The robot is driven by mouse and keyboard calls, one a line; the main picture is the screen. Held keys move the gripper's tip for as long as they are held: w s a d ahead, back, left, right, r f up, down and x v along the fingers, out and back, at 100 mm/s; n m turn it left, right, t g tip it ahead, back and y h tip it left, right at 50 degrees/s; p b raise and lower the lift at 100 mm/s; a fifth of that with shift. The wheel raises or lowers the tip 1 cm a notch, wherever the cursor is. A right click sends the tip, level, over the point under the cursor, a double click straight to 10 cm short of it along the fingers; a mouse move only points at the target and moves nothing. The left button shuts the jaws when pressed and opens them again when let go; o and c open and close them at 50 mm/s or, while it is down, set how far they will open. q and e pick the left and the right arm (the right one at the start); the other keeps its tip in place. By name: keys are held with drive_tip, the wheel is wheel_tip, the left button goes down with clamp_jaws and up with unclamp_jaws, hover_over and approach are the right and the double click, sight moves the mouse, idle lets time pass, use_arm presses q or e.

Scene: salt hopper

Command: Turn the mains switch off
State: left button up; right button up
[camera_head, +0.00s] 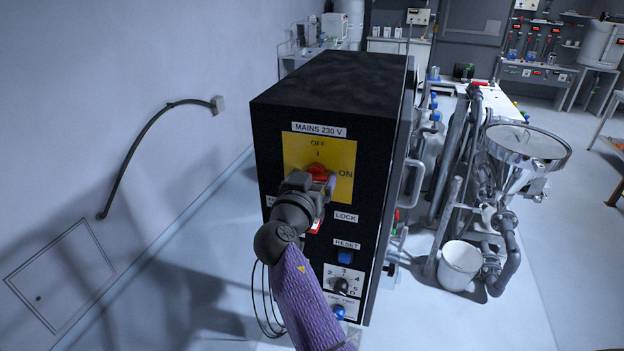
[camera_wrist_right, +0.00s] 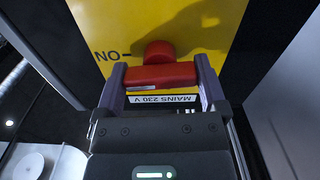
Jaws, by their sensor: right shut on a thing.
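The mains switch is a red rotary handle (camera_head: 318,171) on a yellow plate (camera_head: 345,158) near the top of a black cabinet's front. The plate reads OFF above the handle and ON to its right. My right gripper (camera_head: 316,182) is in front of the plate and partly hides the handle. In the right wrist view, the plate's lettering is upside down and my right gripper (camera_wrist_right: 160,76) has a finger at each end of the red bar (camera_wrist_right: 160,76), shut on it. A round red part (camera_wrist_right: 159,52) shows beyond the bar. The handle's exact pointing is unclear. My left gripper is out of view.
Below on the black cabinet (camera_head: 300,95) are a LOCK label, a blue RESET button (camera_head: 345,257) and a numbered selector (camera_head: 341,284). A steel hopper (camera_head: 527,145) and a white bucket (camera_head: 460,265) stand to the right. Floor at left is clear.

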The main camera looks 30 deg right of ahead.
drive_tip(key=n, duration=0.7)
drive_tip(key=shift+r+n, duration=0.1)
drive_tip(key=shift+n, duration=0.3)
drive_tip(key=n+p, duration=0.1)
drive_tip(key=n, duration=0.3)
drive_tip(key=shift+p, duration=0.4)
drive_tip(key=shift+n+p, duration=0.85)
drive_tip(key=shift+n, duration=1.65)
drive_tip(key=o, duration=0.9)
drive_tip(key=shift+d, duration=0.1)
